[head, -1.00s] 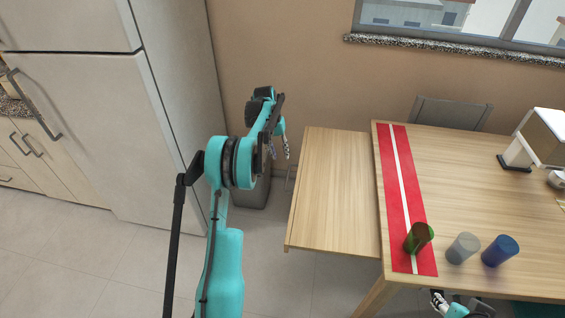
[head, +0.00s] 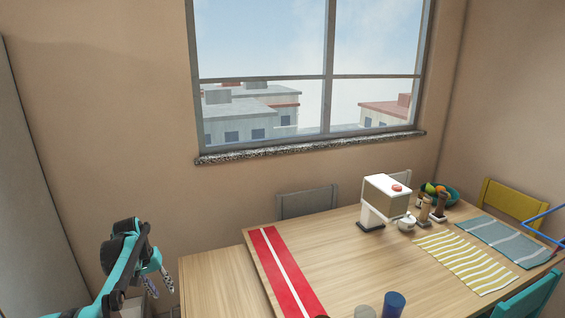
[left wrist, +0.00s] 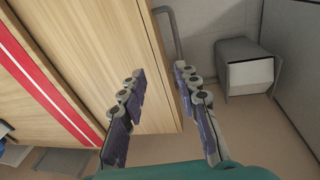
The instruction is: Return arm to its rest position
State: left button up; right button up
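My left arm reaches in from the lower left of the head view, teal and black. Its left gripper (head: 162,273) points down, beside the left end of the wooden table (head: 345,262). In the left wrist view the left gripper (left wrist: 159,72) shows two separated fingers with nothing between them. It is open and empty, with the table edge and floor beneath it. My right gripper is not in view.
The table bears a red runner (head: 281,272), a blue cup (head: 394,303), a white dispenser-like box (head: 378,207) and striped mats (head: 468,262). A grey chair (head: 306,203) stands behind. A grey bin (left wrist: 247,72) stands on the floor near the left gripper.

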pick_arm(q)
jog(key=s+d+r+m+t+y, duration=0.1)
jog(key=s+d+r, duration=0.4)
jog(key=s+d, duration=0.3)
jog(key=s+d+r+m+t, duration=0.1)
jog(key=s+d+r+t, duration=0.1)
jog(key=s+d+r, duration=0.5)
jog(key=s+d+f+m+t, duration=0.1)
jog(key=s+d+f, duration=0.2)
jog(key=s, duration=0.4)
jog(key=s+d+f+m+t, duration=0.1)
jog(key=s+d+f, duration=0.2)
jog(key=s+d, duration=0.2)
jog(key=s, duration=0.3)
jog(key=shift+f+t, duration=0.4)
